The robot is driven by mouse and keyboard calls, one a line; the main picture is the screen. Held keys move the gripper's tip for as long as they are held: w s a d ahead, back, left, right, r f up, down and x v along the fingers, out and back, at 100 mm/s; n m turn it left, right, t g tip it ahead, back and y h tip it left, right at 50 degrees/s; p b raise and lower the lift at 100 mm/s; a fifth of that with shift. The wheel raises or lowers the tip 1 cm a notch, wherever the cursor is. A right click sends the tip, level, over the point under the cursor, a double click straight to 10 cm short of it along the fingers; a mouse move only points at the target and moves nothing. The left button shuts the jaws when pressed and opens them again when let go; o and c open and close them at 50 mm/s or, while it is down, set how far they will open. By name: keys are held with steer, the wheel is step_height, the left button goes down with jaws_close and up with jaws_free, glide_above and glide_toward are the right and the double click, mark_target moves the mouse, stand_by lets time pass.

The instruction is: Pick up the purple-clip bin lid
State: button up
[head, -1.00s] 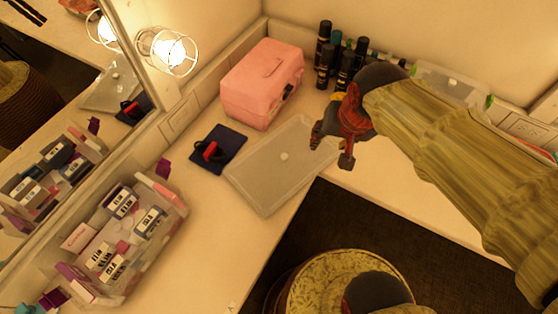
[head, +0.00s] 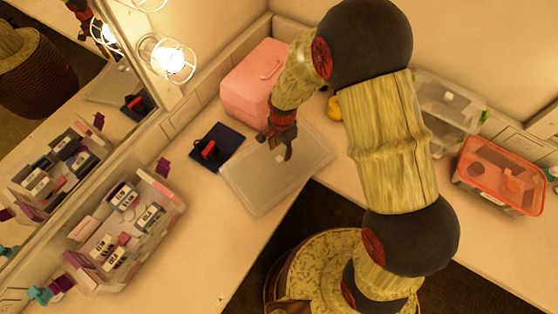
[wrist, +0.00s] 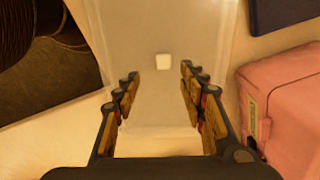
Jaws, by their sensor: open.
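The bin lid (head: 262,188) is a flat, translucent pale rectangle lying on the counter in front of the pink case. In the wrist view the lid (wrist: 165,30) runs up between the fingers, with a small white square (wrist: 163,61) near its middle. My gripper (head: 279,152) is over the lid's far part in the head view, pointing down. In the wrist view my gripper (wrist: 160,74) is open, with nothing between its fingers. The height of the fingertips above the lid is hard to judge. The purple-clip bin (head: 128,225) stands uncovered at the left, full of small labelled boxes.
The pink case (head: 248,88) stands close beside my gripper and the lid. A dark blue cloth with a red-and-black item (head: 210,150) lies left of the lid. A red-rimmed bin (head: 500,175) and a clear bin (head: 447,112) stand right. The mirror and lamp (head: 170,60) border the left.

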mark_target(279, 158)
steer(key=f, duration=0.4)
steer(key=f+b, duration=0.1)
steer(key=f, duration=0.2)
steer(key=shift+w+a, duration=0.25)
steer(key=shift+a, duration=0.1)
steer(key=shift+r, duration=0.1)
steer(key=shift+c, duration=0.6)
jaws_close()
